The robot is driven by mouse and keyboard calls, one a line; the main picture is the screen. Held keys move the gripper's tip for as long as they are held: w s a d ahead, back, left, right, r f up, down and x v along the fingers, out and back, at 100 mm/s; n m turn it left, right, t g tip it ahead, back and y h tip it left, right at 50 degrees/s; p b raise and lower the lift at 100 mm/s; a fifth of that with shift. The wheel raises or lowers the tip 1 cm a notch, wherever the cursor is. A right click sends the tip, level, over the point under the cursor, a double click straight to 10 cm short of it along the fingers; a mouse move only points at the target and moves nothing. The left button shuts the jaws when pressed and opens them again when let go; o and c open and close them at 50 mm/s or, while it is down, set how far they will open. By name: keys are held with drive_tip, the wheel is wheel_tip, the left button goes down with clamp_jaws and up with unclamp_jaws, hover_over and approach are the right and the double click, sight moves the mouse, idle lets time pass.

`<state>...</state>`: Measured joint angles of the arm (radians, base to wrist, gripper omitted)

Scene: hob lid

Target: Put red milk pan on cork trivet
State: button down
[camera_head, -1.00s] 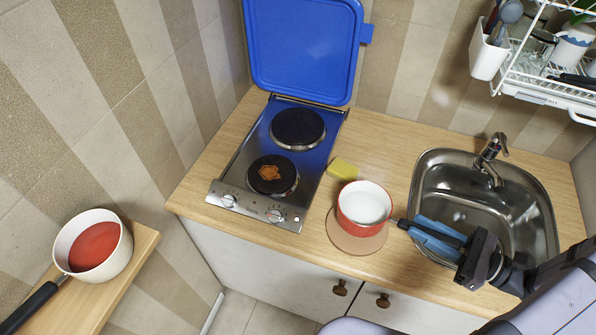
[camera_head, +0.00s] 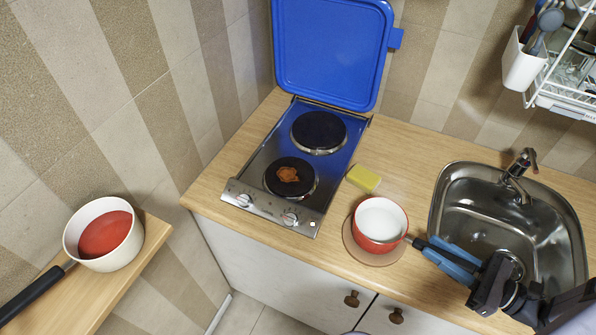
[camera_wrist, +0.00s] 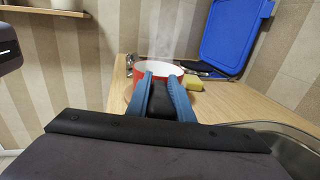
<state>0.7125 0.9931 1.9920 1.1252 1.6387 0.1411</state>
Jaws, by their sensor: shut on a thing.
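The red milk pan (camera_head: 373,242), white inside, is upright at the cork trivet (camera_head: 352,250) in the head view. The trivet's rim shows around the pan's base; whether the base touches it or hovers just above is hard to tell. My gripper (camera_head: 433,251), with blue fingers, is to the pan's right and shut on its dark handle. In the wrist view the handle runs between the fingers of my gripper (camera_wrist: 160,84), with the pan (camera_wrist: 140,67) beyond them. The trivet is mostly hidden there.
A two-plate hob (camera_head: 268,210) with a raised blue lid (camera_head: 333,50) and a brown stain (camera_head: 288,174) stands left. A yellow sponge (camera_head: 363,178) lies behind the pan. The sink (camera_head: 455,190) is right. A cream pan (camera_head: 120,258) with red contents sits on a wooden shelf (camera_head: 110,300).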

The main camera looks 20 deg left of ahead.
drive_tip(key=shift+f, duration=0.25)
idle(0.5)
drive_tip(key=c, duration=1.5)
unclamp_jaws()
drive_tip(key=shift+f, duration=0.1)
drive_tip(key=shift+d, duration=0.1)
drive_tip(key=b+v, duration=0.3)
drive_tip(key=v, duration=0.2)
drive_tip(key=shift+s+d, duration=0.1)
drive_tip(key=shift+d, duration=0.3)
drive_tip(key=shift+s+d, duration=0.25)
drive_tip(key=shift+d, duration=0.4)
